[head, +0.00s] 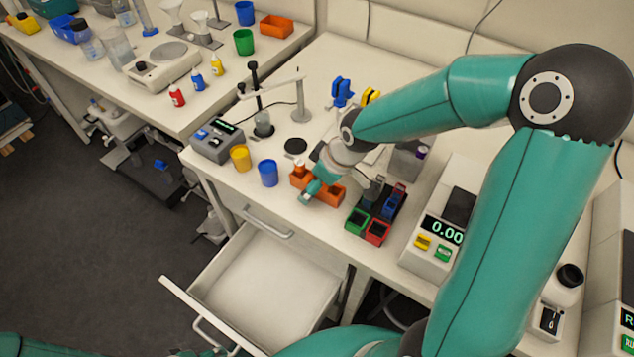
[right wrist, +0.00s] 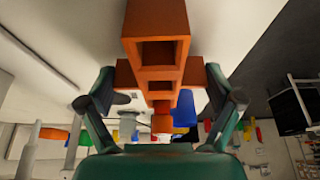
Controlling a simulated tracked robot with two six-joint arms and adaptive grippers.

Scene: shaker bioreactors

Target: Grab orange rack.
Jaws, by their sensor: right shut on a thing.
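The orange rack (head: 331,193) is on the white bench, right of the blue cup, in the head view. My right gripper (head: 311,189) comes down over it from above and is shut on it, hiding its middle. In the right wrist view the rack (right wrist: 155,20) sits between the two fingers (right wrist: 160,95), with square openings along it. I cannot tell whether the rack touches the bench. Of my left arm only teal parts show at the bottom left edge of the head view, and its jaws cannot be made out.
A yellow cup (head: 240,158) and blue cup (head: 268,173) stand left of the rack. A dark holder with coloured blocks (head: 377,211) is close on its right, then a scale (head: 432,240). An open, empty drawer (head: 262,277) juts out below the bench front.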

